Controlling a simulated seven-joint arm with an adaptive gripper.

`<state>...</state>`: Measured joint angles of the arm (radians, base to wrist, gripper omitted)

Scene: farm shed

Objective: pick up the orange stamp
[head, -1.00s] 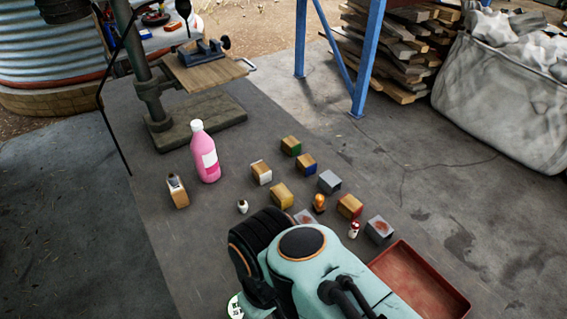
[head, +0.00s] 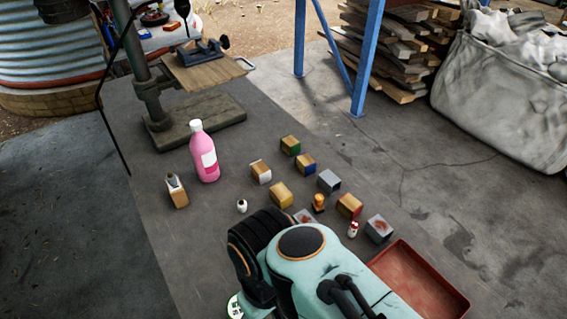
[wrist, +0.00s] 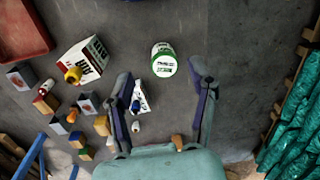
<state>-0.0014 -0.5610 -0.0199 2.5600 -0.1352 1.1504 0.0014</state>
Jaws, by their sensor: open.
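The orange stamp (head: 319,203) is a small upright piece with an orange top and darker base. It stands among several blocks, just beyond my arm in the head view. In the wrist view what looks like the same orange piece (wrist: 72,116) is left of my gripper, among the blocks. My gripper (wrist: 165,84) is open, with its fingers spread above the table and apart from the stamp. My arm hides the gripper in the head view.
Wooden and grey blocks (head: 329,181) crowd the stamp, with a small red and white piece (head: 353,229) nearby. A pink bottle (head: 205,155) stands farther back. A red tray (head: 437,284), white box (wrist: 95,52) and white tin (wrist: 164,62) are also around.

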